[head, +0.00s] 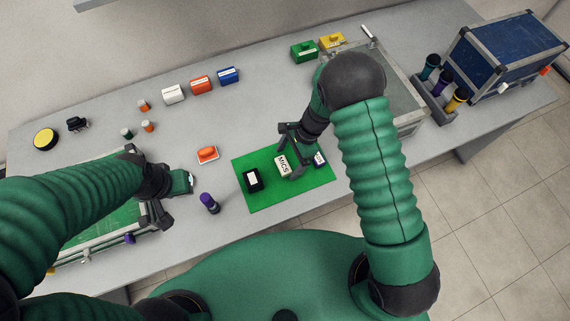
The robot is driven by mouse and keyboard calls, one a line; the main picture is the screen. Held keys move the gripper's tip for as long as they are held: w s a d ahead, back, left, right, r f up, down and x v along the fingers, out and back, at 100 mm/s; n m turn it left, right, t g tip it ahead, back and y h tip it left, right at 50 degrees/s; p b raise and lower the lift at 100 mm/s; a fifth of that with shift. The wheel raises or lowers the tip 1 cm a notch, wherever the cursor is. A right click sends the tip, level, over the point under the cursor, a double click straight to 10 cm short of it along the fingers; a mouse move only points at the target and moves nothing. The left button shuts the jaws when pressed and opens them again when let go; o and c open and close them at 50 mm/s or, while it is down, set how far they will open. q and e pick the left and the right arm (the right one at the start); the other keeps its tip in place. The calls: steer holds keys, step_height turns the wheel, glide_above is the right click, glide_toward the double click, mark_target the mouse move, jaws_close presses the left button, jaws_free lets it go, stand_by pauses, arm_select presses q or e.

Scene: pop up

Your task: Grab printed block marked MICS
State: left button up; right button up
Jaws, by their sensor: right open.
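The printed block marked MICS (282,166) is white with dark letters. It is on the green mat (288,195) in the middle of the table. My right gripper (290,149) is open, right at the far right side of the MICS block, with its fingers close to it. I cannot tell whether they touch it. A dark block with a white label (252,180) is on the mat to the left, and a dark blue and white block (320,159) is to the right. My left gripper (178,184) is at the green board on the left; its jaw state is unclear.
An orange block (207,154) and a purple-topped marker (208,202) stand left of the mat. White (173,93), orange (201,85) and blue (229,76) blocks line the back. A grey tray (415,110) is right, beyond my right arm, near a blue case (505,50).

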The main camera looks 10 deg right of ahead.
steer(key=shift+s+a+f, duration=0.1)
steer(key=shift+a+f, duration=0.15)
steer(key=shift+f, duration=0.4)
steer(key=shift+a+f, duration=0.1)
steer(key=shift+a, duration=0.4)
steer(key=c, duration=0.5)
steer(key=shift+d, duration=0.3)
steer(key=c, duration=0.9)
steer(key=shift+a, duration=0.1)
steer(key=shift+c, duration=0.2)
